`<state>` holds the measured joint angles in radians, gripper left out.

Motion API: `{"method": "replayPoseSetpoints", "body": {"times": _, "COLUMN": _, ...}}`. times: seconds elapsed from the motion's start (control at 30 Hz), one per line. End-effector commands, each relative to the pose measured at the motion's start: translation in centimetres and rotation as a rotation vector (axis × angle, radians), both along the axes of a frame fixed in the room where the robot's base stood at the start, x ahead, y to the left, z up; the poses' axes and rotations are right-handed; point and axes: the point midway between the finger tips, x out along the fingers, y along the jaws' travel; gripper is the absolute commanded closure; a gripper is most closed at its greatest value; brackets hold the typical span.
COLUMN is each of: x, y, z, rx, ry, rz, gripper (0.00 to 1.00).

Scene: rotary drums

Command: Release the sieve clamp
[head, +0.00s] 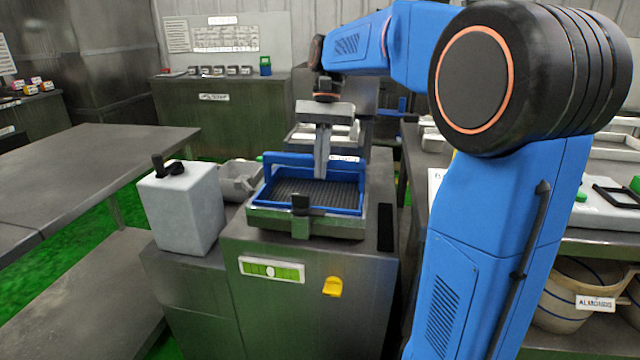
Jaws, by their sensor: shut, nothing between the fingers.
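The sieve, a blue-framed tray with a dark mesh floor (315,192), sits in a grey metal frame on top of the steel machine (315,249). A dark clamp-like block (300,203) stands at the middle of the frame's front edge; I take it for the sieve clamp. Its exact position is too small to read. My gripper (321,174) points down over the sieve, behind the block and a little right of it. Its fingers are shut and empty. They look apart from the block; whether they touch the mesh or blue frame I cannot tell.
A grey box with a black knob (180,210) stands left of the sieve, with a metal scoop-like tray (240,180) behind. A steel table (90,165) stands left; shelving with baskets (565,295) is right.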

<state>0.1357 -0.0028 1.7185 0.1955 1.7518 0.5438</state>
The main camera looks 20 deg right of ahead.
Motion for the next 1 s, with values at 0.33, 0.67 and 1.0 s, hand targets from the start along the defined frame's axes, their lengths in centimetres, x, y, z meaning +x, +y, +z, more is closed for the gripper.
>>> {"method": "replayPoseSetpoints", "body": {"times": 0.33, "x": 1.7, "y": -1.0, "z": 4.6, "rx": 0.000, "ry": 0.000, "rz": 0.000, "gripper": 1.00}}
{"method": "replayPoseSetpoints", "body": {"times": 0.67, "x": 1.8, "y": -1.1, "z": 5.4, "rx": 0.001, "ry": 0.002, "rz": 0.000, "gripper": 1.00}}
{"method": "replayPoseSetpoints", "body": {"times": 1.0, "x": 1.8, "y": -1.1, "z": 5.3, "rx": 0.001, "ry": 0.001, "rz": 0.001, "gripper": 1.00}}
